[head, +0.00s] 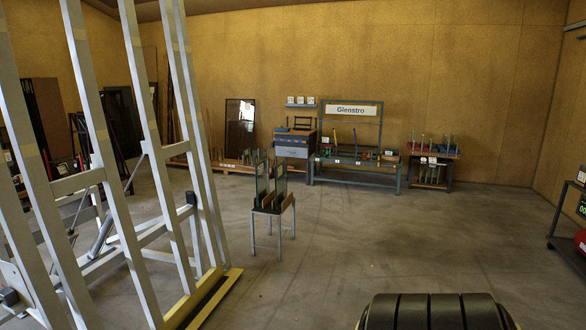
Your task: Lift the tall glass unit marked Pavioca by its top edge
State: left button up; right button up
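No marking reading Pavioca is legible in the head view, so I cannot tell which unit it is. Upright glass panes (262,184) stand in a small grey-legged stand (268,210) on the floor near the middle. A tall grey tilting frame (125,170) with long leaning bars fills the left side, closer to me. No glass unit can be made out resting on it. Neither of my grippers is in view.
A blue workbench (360,170) under a Glenstro sign (351,110) stands by the back wall. A dark framed panel (240,128) leans there too. A rack (432,160) stands right of the bench. A dark cart (570,225) is at the right edge. The floor centre-right is clear.

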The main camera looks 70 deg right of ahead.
aim_at(262, 167)
jog(key=z, duration=0.25)
jog(key=k, duration=0.4)
jog(key=z, duration=2)
jog(key=i, duration=1.4)
jog(key=z, duration=0.9)
jog(key=i, duration=1.95)
jog(key=u, duration=1.05)
jog(key=i, duration=1.25)
jog(key=u, duration=0.8)
